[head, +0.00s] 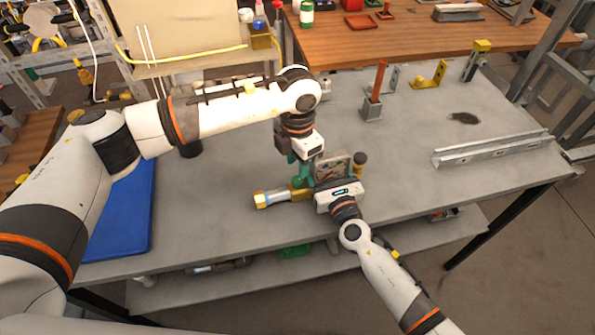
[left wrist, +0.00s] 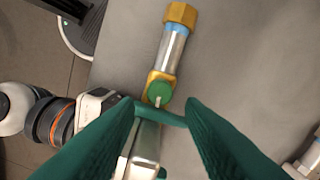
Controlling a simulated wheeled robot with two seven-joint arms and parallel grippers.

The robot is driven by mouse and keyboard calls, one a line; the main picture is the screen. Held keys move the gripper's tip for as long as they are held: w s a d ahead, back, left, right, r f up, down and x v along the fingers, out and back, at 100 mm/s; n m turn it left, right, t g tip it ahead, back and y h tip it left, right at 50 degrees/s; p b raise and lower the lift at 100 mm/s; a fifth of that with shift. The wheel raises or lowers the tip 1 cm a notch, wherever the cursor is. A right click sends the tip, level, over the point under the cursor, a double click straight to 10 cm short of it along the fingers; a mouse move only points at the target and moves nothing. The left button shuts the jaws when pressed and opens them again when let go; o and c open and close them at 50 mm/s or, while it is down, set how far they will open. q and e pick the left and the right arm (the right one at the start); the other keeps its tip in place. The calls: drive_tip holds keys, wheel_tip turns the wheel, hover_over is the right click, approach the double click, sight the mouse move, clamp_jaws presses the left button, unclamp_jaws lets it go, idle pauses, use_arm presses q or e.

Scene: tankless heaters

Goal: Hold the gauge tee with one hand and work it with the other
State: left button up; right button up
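The gauge tee (head: 280,195) lies on the grey bench near its front edge. It has a brass hex end, a silver barrel with a blue band and a brass body. In the left wrist view the gauge tee (left wrist: 173,50) shows a round green knob (left wrist: 158,94) on the body. My left gripper (head: 300,181) points down over the body. In the left wrist view its green fingers (left wrist: 162,112) are apart, with the knob just beyond them. My right gripper (head: 318,188) is at the tee's other end, also in the left wrist view (left wrist: 105,112); its grip is mostly hidden.
A grey box-like part (head: 332,168) and a dark-capped item (head: 360,160) stand just behind my right gripper. A blue mat (head: 125,210) lies at the left. A metal channel (head: 490,150) lies at the right. A red-handled tool (head: 378,85) stands farther back. The bench between them is mostly clear.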

sight(298, 179)
use_arm(q)
wheel_tip(298, 179, up, 6)
drive_tip(key=shift+r, duration=0.25)
use_arm(e)
drive_tip(key=o, duration=1.5)
drive_tip(key=shift+o, duration=0.2)
drive_tip(key=shift+s, duration=0.1)
